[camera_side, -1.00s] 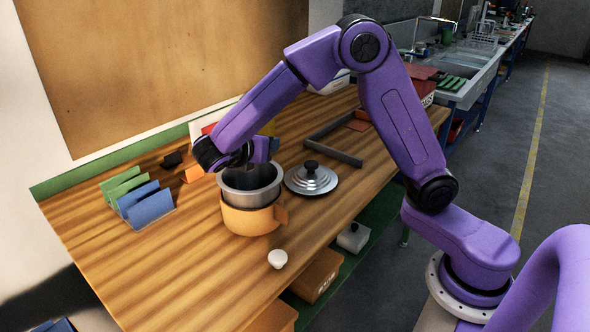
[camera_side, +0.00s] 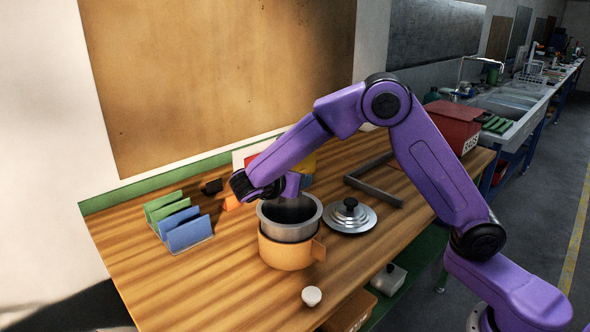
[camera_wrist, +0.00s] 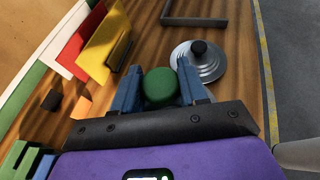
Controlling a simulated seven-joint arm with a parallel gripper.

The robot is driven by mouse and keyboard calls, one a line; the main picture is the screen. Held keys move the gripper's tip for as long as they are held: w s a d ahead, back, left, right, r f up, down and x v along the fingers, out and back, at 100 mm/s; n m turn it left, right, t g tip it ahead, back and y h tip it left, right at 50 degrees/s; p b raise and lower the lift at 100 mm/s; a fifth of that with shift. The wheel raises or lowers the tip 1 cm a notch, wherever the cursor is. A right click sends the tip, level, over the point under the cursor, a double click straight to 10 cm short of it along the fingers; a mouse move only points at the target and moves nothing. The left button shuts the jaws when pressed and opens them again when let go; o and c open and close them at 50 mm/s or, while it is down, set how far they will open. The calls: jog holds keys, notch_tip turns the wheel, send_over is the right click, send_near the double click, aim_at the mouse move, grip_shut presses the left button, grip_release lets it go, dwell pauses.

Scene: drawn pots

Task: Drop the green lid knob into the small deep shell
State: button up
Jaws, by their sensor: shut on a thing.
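The green lid knob (camera_wrist: 160,86) sits between the two blue fingers of my gripper (camera_wrist: 159,92) in the wrist view, and they are shut on it. In the side view, my gripper (camera_side: 290,188) is over the back left rim of a deep grey pot shell (camera_side: 289,229); its fingertips and the knob cannot be made out there. The grey shell sits in or on a wider orange pot (camera_side: 286,254) with a side handle. I cannot tell whether the grey one is the small deep shell. No shell shows in the wrist view.
A silver lid with a black knob (camera_side: 351,217) lies right of the pots. A white knob (camera_side: 311,296) lies near the front edge. Green and blue upright panels (camera_side: 187,231) stand at left. A grey angled bar (camera_side: 376,191) lies behind the lid. The front left tabletop is clear.

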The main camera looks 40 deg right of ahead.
jog(key=shift+f, duration=0.2)
jog(key=o, duration=1.1)
jog(key=v, duration=1.7)
jog(key=shift+a, duration=0.25)
jog(key=shift+s, duration=0.1)
